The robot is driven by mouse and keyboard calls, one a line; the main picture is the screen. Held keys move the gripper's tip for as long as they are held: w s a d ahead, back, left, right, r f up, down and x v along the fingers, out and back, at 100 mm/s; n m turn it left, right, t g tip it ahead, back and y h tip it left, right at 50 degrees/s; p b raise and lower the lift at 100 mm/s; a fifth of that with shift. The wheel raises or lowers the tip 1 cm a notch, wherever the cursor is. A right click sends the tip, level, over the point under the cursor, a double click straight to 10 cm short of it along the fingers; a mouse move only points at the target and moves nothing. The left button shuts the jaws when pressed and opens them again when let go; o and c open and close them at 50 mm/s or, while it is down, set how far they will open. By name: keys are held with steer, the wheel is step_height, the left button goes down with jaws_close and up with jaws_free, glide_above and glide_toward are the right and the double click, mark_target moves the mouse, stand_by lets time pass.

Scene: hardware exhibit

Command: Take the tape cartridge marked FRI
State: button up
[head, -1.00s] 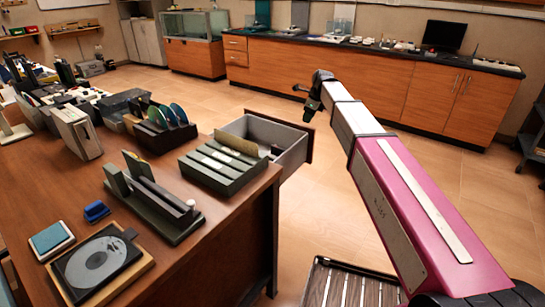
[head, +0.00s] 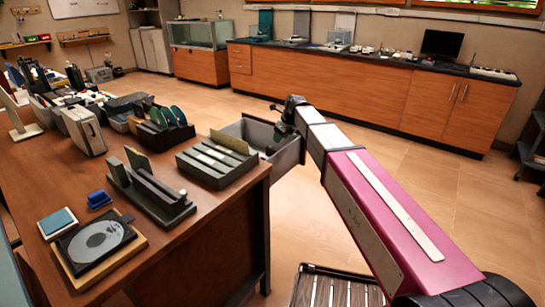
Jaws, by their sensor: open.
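I cannot make out a tape cartridge marked FRI; no label is legible at this size. A grey-green slotted rack (head: 212,164) with a tan upright piece (head: 229,140) stands at the desk's right edge. Behind it an open grey drawer (head: 292,158) sticks out from the desk; its inside is mostly hidden by the rack and my arm. My gripper (head: 277,126) is at the end of my outstretched arm, in front of or over the drawer in the picture. It is open, small and dark, and I see nothing in it.
The wooden desk (head: 200,240) fills the left. It holds a disc drive (head: 97,243), a blue block (head: 98,198), a dark stand (head: 150,192), a beige case (head: 83,131) and discs in a holder (head: 166,118). Open floor (head: 440,210) lies right, before long wooden cabinets (head: 340,85).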

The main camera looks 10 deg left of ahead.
mark_target(274, 150)
steer(key=x, duration=1)
jaws_close()
